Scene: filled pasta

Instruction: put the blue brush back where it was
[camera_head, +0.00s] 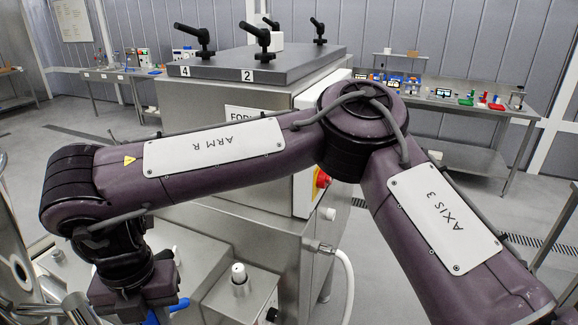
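My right arm crosses the view from the lower right to the left, and its wrist bends down at the lower left. My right gripper (150,292) is at the bottom edge of the frame, and its fingertips are not clearly visible. A small bright blue piece (179,305) shows just below and to the right of the gripper body; it looks like part of the blue brush. Most of it is hidden or cut off by the frame, so I cannot tell whether the fingers hold it. My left gripper is not in view.
A steel machine (270,215) with a flat top plate (300,62) and several black clamp handles stands close ahead. A white hose (346,275) runs down its right side. Metal tubes (14,262) stand at the lower left. Benches (462,118) with small items are farther back.

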